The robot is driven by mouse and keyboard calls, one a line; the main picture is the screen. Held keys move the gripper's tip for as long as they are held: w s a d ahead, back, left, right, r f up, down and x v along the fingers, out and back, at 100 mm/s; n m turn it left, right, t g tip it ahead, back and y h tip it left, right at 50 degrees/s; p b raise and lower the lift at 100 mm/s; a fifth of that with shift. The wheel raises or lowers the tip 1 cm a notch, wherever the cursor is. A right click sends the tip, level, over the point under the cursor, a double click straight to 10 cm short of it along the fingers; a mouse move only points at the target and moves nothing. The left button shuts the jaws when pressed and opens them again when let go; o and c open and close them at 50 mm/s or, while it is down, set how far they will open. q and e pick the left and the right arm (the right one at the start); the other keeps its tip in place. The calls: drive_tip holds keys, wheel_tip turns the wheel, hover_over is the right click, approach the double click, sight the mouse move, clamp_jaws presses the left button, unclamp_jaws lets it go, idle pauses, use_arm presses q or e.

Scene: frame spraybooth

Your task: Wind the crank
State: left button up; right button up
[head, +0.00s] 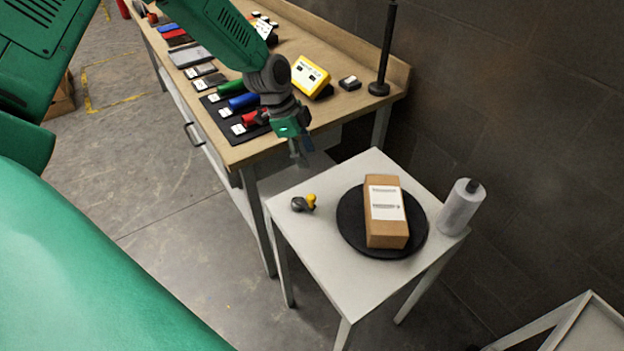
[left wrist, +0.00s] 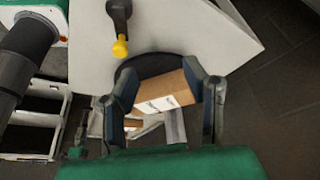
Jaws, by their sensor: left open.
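The crank (head: 303,203) is a small dark grey piece with a yellow knob on the left part of a white table (head: 315,244). It also shows in the left wrist view (left wrist: 120,28), at the top, beyond my left fingertips. My left gripper (head: 301,146) is open and empty, behind the crank in the head view and apart from it. In the left wrist view its two fingers (left wrist: 161,72) are spread, with the turntable and box visible between them. My right gripper is not in view.
A brown box (head: 387,228) lies on a black round turntable (head: 352,228) beside the crank. A wooden workbench (head: 345,108) with a yellow device (head: 310,76) and colored items stands behind. A dark wall is at right.

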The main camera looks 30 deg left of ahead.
use_arm(q)
drive_tip(key=w+a+p+v, duration=0.1)
drive_tip(key=w+p+v, duration=0.1)
drive_tip(key=v, duration=1.6)
drive_tip(key=shift+a+r+p, duration=0.15)
drive_tip(key=shift+a+p, duration=0.35)
drive_tip(key=shift+p, duration=0.35)
drive_tip(key=shift+w+d, duration=0.1)
